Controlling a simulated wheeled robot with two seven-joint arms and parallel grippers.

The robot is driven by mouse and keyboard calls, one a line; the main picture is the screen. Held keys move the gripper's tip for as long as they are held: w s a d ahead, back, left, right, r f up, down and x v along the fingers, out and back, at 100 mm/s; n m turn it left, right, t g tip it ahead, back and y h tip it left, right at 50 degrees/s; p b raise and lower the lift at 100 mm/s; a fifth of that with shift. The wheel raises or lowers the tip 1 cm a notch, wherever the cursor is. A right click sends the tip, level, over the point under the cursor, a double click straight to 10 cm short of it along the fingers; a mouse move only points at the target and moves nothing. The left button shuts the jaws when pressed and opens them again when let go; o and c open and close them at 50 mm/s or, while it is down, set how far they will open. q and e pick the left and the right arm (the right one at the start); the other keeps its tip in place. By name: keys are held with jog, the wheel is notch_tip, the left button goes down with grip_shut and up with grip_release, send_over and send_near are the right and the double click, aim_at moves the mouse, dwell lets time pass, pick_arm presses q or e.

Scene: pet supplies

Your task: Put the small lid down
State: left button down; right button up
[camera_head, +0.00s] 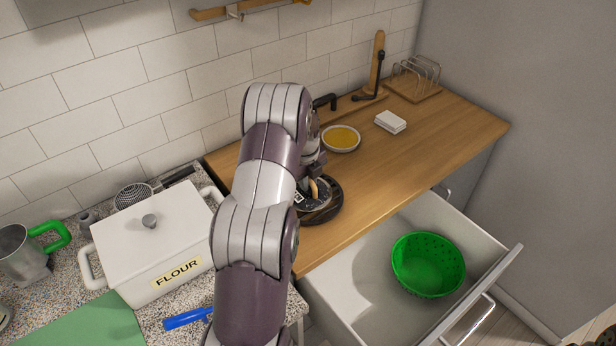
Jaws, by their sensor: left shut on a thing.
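The small lid (315,207) appears as a grey disc with a pale rim, partly covered by my left arm. It is at the left part of the wooden counter, over a dark round ring-shaped thing (332,207). My left gripper (313,186) is above the lid and shut on it, with a small tan part showing at the fingers, perhaps its knob. I cannot tell whether the lid touches the dark ring. My right gripper is not in view.
A dish with yellow contents (341,138) and a white stack (390,122) stand behind on the wooden counter (420,150). An open drawer (345,265) holds a green colander (428,265). A white flour box (150,240) stands left.

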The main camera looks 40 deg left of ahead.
pick_arm(q)
jog(key=c, duration=1.4)
grip_release()
jog(key=shift+d+f, duration=0.1)
jog(key=shift+f, duration=0.05)
jog(key=shift+c, duration=0.2)
jog(key=o, duration=0.4)
